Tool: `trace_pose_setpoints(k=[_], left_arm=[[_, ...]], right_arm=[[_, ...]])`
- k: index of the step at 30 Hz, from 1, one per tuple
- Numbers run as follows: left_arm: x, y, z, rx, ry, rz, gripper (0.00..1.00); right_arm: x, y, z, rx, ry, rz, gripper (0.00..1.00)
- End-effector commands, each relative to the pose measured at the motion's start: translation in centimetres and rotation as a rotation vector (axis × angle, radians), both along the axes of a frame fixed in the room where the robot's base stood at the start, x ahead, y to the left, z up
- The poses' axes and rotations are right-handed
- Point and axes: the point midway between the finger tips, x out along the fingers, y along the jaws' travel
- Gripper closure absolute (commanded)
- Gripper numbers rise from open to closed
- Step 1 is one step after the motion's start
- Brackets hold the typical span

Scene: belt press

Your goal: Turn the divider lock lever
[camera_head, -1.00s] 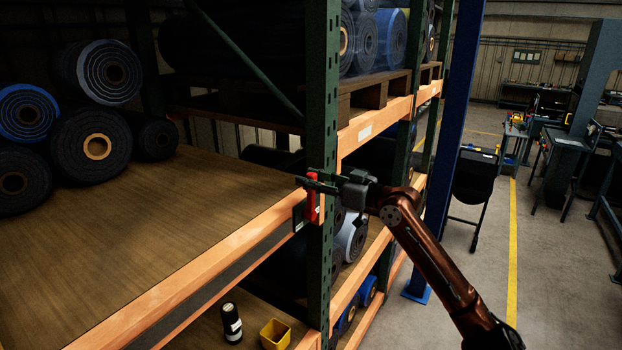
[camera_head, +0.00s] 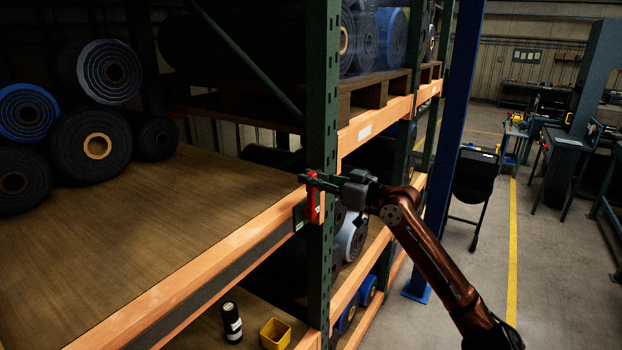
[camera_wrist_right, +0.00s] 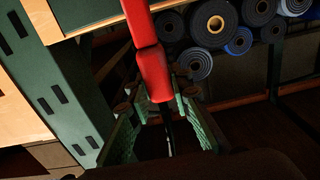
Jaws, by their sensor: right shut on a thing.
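The red lever (camera_head: 312,201) stands upright at the front of the green rack post, by the end of the orange shelf beam. My right gripper (camera_head: 314,182) reaches in from the right and is shut on the lever near its top. In the right wrist view the lever (camera_wrist_right: 152,70) comes down from the top edge, and its end sits between the two fingers of the gripper (camera_wrist_right: 160,122). My left gripper is in neither view.
The green post (camera_head: 322,110) stands right beside the gripper. The wooden shelf (camera_head: 150,225) is bare in front of several dark rolls (camera_head: 90,145).

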Motion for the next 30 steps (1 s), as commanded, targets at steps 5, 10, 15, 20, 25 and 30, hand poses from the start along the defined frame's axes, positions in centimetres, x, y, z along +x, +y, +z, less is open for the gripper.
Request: trace_pose_setpoints(k=[5, 10, 15, 20, 25, 30], left_arm=[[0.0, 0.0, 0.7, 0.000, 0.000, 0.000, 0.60], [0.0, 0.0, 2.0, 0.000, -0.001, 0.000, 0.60], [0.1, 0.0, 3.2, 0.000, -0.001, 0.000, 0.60], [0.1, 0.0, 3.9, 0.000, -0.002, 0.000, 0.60], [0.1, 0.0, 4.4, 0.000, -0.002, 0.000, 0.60], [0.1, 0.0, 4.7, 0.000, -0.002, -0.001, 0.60]], right_arm=[[0.5, -0.3, 0.1, 0.026, 0.037, -0.001, 1.00], [1.4, -1.0, 0.1, 0.083, 0.114, -0.001, 1.00], [2.6, -1.9, -0.1, 0.159, 0.217, -0.001, 1.00], [3.7, -2.7, -0.7, 0.229, 0.313, -0.001, 1.00], [4.7, -3.4, -1.3, 0.291, 0.398, -0.001, 1.00], [5.3, -3.8, -1.8, 0.333, 0.457, -0.001, 1.00]])
